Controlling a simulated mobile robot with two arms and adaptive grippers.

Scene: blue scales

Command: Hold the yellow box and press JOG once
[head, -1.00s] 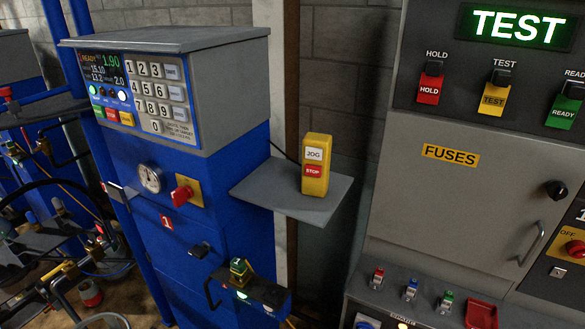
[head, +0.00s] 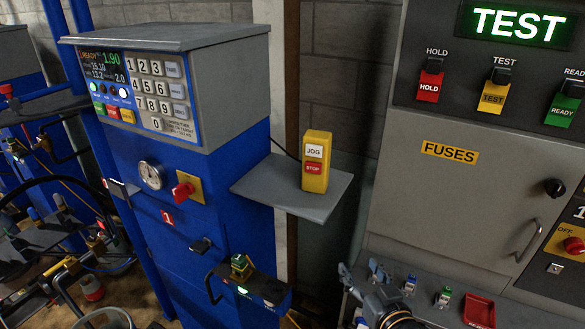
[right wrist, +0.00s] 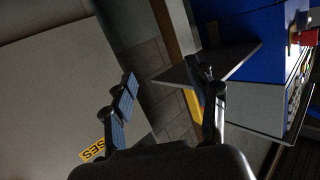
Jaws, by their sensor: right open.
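The yellow box (head: 316,163) stands upright on a grey shelf (head: 290,208) fixed to the blue machine's side. Its front has a white JOG button (head: 314,151) above a red STOP button (head: 313,169). My right gripper (head: 360,271) is in the head view, below and right of the shelf, apart from the box. In the right wrist view the right gripper (right wrist: 168,85) has its fingers spread with nothing between them. There the yellow box (right wrist: 194,105) is partly hidden behind the right finger, by the shelf. My left gripper is not in view.
The blue machine (head: 165,205) with a keypad stands left. The grey cabinet (head: 450,200) with a FUSES label stands right, its lower ledge with small switches (head: 445,297) near my right arm. A cable runs behind the box. The space in front of the shelf is clear.

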